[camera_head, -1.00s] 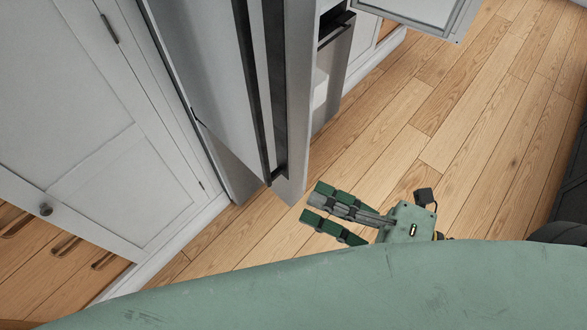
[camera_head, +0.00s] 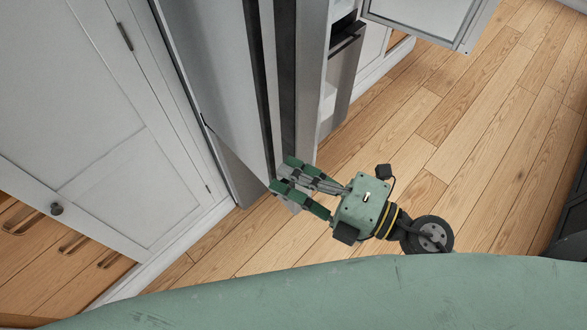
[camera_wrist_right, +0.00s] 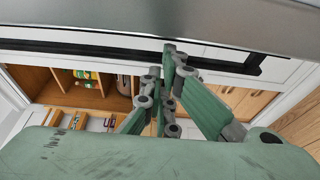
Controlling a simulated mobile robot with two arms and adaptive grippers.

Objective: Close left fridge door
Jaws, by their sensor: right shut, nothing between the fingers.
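The left fridge door (camera_head: 215,75) is a tall grey panel in the upper middle of the head view, standing out from the white cabinets, with dark vertical bars along its right part. My right gripper (camera_head: 284,177) is shut and empty, its fingertips overlapping the lower end of the door's bars. I cannot tell if they touch. In the right wrist view a smooth grey surface (camera_wrist_right: 200,12) spans the top, with a dark bar below it. The gripper (camera_wrist_right: 168,62) reaches up to that bar there. My left gripper is out of view.
A white cabinet (camera_head: 60,110) with wooden drawers below stands on the left. Another open door panel (camera_head: 425,20) juts out at the top right. The wooden floor (camera_head: 450,180) right of my gripper is clear. A dark unit stands at the right edge.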

